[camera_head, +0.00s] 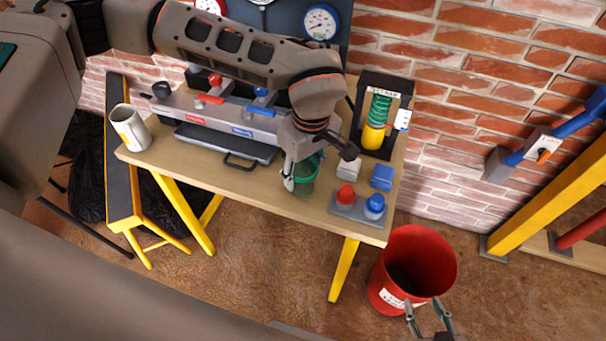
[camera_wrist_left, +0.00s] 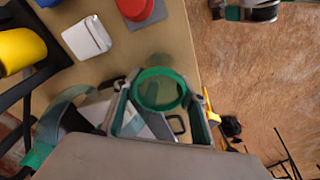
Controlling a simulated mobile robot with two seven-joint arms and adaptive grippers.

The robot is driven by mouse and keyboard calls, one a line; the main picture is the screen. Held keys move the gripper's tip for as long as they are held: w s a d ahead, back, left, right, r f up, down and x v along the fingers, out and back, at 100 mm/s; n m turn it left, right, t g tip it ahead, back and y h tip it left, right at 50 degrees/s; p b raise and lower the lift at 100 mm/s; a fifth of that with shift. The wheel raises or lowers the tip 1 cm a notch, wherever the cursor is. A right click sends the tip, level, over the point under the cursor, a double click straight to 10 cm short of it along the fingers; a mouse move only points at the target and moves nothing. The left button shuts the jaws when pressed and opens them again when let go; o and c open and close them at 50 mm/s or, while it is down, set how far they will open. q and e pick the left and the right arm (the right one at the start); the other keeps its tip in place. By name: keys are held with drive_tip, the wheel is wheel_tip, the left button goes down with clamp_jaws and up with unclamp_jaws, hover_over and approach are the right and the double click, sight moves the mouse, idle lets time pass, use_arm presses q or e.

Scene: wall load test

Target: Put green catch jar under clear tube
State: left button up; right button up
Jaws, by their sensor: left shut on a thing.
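The green catch jar (camera_head: 304,181), with a green rim and see-through body, is at the table's front part, right of the tray. My left gripper (camera_head: 304,172) reaches down and is shut on it. In the left wrist view the jar (camera_wrist_left: 160,90) shows from above, its round rim between the two fingers. I cannot tell whether its base touches the tabletop. I cannot make out the clear tube; my left arm covers part of the grey manifold (camera_head: 171,102). My right gripper (camera_head: 428,318) is low at the bottom right, fingers apart and empty, near the red bucket.
The wooden table (camera_head: 225,180) bears a dark tray (camera_head: 220,143), a mug (camera_head: 130,127) at left, a spring stand (camera_head: 378,112), white block (camera_head: 347,168), blue block (camera_head: 382,177), and red and blue knobs on a plate (camera_head: 357,210). A red bucket (camera_head: 440,252) stands on the floor.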

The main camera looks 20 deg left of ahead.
use_arm(q)
drive_tip(key=shift+f, duration=0.7)
use_arm(e)
drive_tip(key=shift+f, duration=0.1)
drive_tip(key=shift+s, duration=0.1)
use_arm(q)
drive_tip(key=shift+f, duration=0.2)
drive_tip(key=o, duration=1.1)
drive_tip(key=shift+o, duration=0.2)
use_arm(e)
drive_tip(key=shift+s+f, duration=0.2)
drive_tip(key=shift+s, duration=0.1)
drive_tip(key=shift+a, duration=0.1)
use_arm(q)
drive_tip(key=shift+r, duration=0.3)
wheel_tip(320, 180, up, 12)
drive_tip(key=d+p, duration=0.1)
drive_tip(key=shift+s+d, duration=0.15)
drive_tip(key=shift+s, duration=0.25)
use_arm(e)
drive_tip(key=shift+s+a+r, duration=0.1)
drive_tip(key=shift+s+r, duration=0.05)
drive_tip(key=shift+r, duration=0.1)
